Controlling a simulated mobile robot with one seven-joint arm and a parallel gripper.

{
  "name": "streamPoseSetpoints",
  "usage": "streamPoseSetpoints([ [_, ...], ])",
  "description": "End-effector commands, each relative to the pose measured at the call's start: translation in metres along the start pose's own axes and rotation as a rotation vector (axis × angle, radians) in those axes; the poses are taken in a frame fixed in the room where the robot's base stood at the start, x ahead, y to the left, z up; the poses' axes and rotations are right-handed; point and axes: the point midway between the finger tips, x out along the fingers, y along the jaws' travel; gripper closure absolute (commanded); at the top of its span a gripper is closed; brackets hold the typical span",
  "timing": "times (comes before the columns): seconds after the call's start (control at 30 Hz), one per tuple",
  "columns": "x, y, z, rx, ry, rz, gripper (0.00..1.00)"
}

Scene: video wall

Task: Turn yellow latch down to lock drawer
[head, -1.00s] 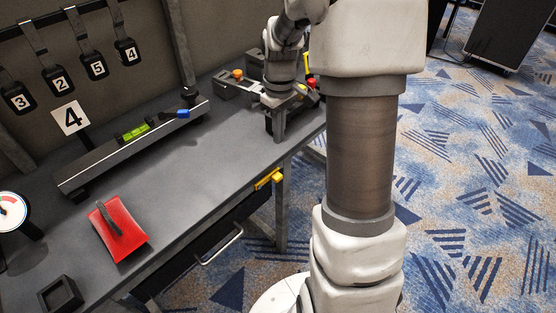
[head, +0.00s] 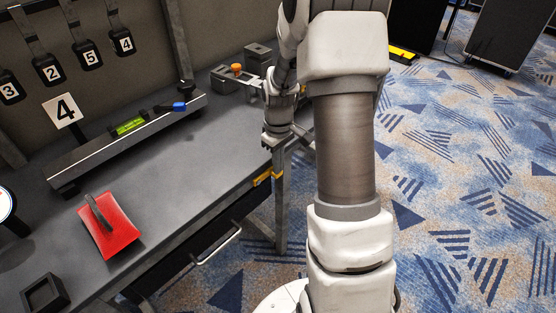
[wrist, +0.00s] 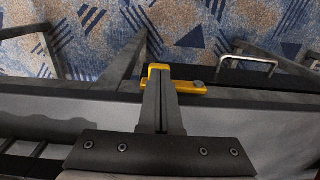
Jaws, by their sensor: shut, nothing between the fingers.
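The yellow latch (head: 262,178) sits on the table's front edge, beside the leg. It lies roughly along the edge, and its yellow bar also shows in the wrist view (wrist: 186,86). My gripper (head: 279,165) is shut and empty, its fingers reaching down at the latch's end nearer the leg. In the wrist view the closed fingertips (wrist: 159,74) overlap the left end of the latch and hide part of it; I cannot tell if they touch. The drawer's metal handle (head: 217,246) is below the tabletop, and also shows in the wrist view (wrist: 248,60).
The grey tabletop (head: 190,185) holds a red object with a handle (head: 110,228), a rail with a green level (head: 130,125), a blue-ended piece (head: 180,106) and a small black box (head: 44,293). A table leg (head: 281,215) stands close to the latch.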

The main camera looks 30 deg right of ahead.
Motion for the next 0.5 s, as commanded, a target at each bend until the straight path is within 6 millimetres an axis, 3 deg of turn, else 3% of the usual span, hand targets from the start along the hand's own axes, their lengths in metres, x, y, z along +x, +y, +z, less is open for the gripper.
streamPoseSetpoints([
  [0.5, 0.0008, 0.0025, 0.0006, 0.004, 0.0, -0.047, 1.0],
])
